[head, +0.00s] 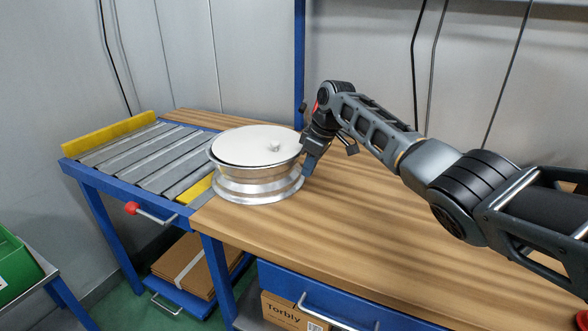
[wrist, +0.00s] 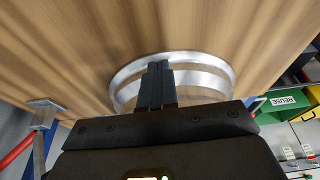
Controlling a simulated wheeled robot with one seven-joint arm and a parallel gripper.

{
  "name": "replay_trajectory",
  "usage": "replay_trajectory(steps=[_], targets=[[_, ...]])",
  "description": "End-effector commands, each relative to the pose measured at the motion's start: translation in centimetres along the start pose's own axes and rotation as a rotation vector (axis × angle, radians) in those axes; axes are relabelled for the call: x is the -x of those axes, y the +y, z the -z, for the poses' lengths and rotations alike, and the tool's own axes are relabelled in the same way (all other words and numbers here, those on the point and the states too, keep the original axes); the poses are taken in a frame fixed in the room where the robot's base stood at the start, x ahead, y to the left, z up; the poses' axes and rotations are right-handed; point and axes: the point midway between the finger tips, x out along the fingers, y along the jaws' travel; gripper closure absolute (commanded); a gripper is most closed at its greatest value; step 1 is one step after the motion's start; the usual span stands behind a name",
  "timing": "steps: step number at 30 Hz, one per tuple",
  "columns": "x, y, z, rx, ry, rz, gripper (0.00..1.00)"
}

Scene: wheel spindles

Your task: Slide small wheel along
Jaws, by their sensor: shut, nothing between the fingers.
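A silver wheel (head: 258,182) with a white round top face (head: 255,146) lies flat on the wooden bench near its left end, close to the roller section. A small stub rises from its top face. My gripper (head: 309,168) is shut and empty, at the wheel's right side; in the head view it appears to be against or very near the rim. In the wrist view the shut fingers (wrist: 158,72) overlap the wheel's silver rim (wrist: 200,60). Whether they touch it I cannot tell.
The wooden bench (head: 400,230) is clear to the right of the wheel. A roller conveyor (head: 140,155) with yellow side rails (head: 110,134) adjoins at the left. A red-knobbed lever (head: 132,208) sticks out at its front. A blue post (head: 299,60) stands behind.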

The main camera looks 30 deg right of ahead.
Motion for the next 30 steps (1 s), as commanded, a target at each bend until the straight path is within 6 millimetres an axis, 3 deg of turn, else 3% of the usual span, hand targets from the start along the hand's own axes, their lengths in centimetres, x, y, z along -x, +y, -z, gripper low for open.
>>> replay_trajectory(steps=[18,30], targets=[[-1.4,-0.1,4.0,0.002,0.003,0.0,1.0],[-1.3,-0.1,4.3,0.001,0.002,0.001,1.0]])
